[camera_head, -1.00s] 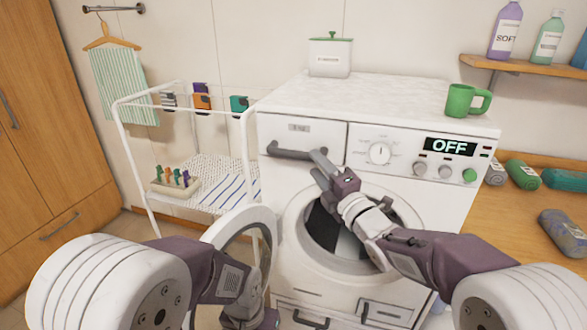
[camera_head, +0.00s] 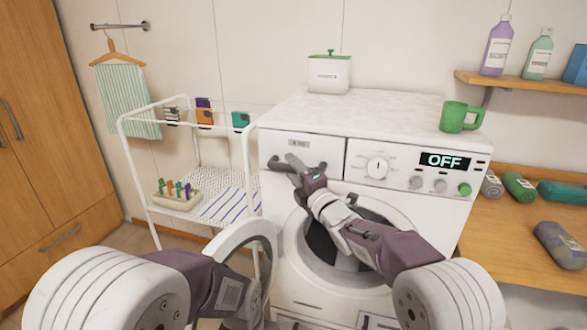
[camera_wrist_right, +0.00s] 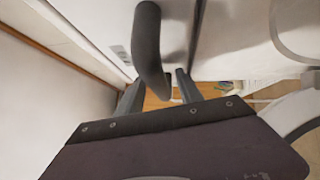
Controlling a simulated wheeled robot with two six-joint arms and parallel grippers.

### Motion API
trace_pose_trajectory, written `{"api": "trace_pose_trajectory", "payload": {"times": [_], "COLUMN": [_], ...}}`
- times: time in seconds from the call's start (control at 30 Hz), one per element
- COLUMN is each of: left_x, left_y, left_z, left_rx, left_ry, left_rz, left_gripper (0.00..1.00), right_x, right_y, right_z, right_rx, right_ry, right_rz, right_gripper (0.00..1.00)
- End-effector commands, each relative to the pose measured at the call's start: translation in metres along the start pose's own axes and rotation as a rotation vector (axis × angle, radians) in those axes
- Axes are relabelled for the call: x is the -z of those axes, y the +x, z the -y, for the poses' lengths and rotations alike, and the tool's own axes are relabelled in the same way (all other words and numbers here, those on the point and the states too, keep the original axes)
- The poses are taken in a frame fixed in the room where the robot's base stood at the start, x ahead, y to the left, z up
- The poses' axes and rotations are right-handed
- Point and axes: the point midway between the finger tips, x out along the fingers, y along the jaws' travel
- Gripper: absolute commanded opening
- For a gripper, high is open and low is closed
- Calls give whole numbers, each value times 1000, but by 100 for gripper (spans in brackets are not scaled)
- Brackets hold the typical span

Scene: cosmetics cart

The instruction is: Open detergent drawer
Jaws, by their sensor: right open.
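The detergent drawer (camera_head: 318,152) is the white front at the upper left of the washing machine. It looks shut. Its dark grey handle (camera_head: 272,165) is partly hidden by my right gripper (camera_head: 292,166), which is at the handle's middle or right part. In the right wrist view the curved handle (camera_wrist_right: 148,45) comes down between the two open fingers. I cannot tell whether either finger touches it. My left arm reaches to the open round door, and its gripper (camera_head: 243,318) is low at the frame's bottom edge, with the fingertips hidden or cut off.
The washing machine top (camera_head: 370,112) holds a white box (camera_head: 330,75) and a green mug (camera_head: 460,117). The round door (camera_head: 258,262) stands open at the left.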

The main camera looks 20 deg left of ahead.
Motion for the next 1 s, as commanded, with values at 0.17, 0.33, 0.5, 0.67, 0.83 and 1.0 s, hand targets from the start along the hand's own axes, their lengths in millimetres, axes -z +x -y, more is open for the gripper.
{"api": "trace_pose_trajectory", "payload": {"times": [0.17,0.33,0.5,0.67,0.83,1.0], "left_x": [0,0,0,0,0,0], "left_y": [0,0,0,0,0,0], "left_z": [0,0,0,0,0,0], "left_rx": [0,0,0,0,0,0], "left_ry": [0,0,0,0,0,0], "left_rz": [0,0,0,0,0,0], "left_gripper": [36,36,36,36,36,36], "right_x": [0,0,0,0,0,0], "right_y": [0,0,0,-1,-1,-1], "right_z": [0,0,0,0,0,0], "right_rx": [0,0,1,1,1,1], "right_ry": [0,0,0,0,1,1], "right_rz": [0,0,0,0,0,0], "right_gripper": [29,0,0,0,0,0]}}
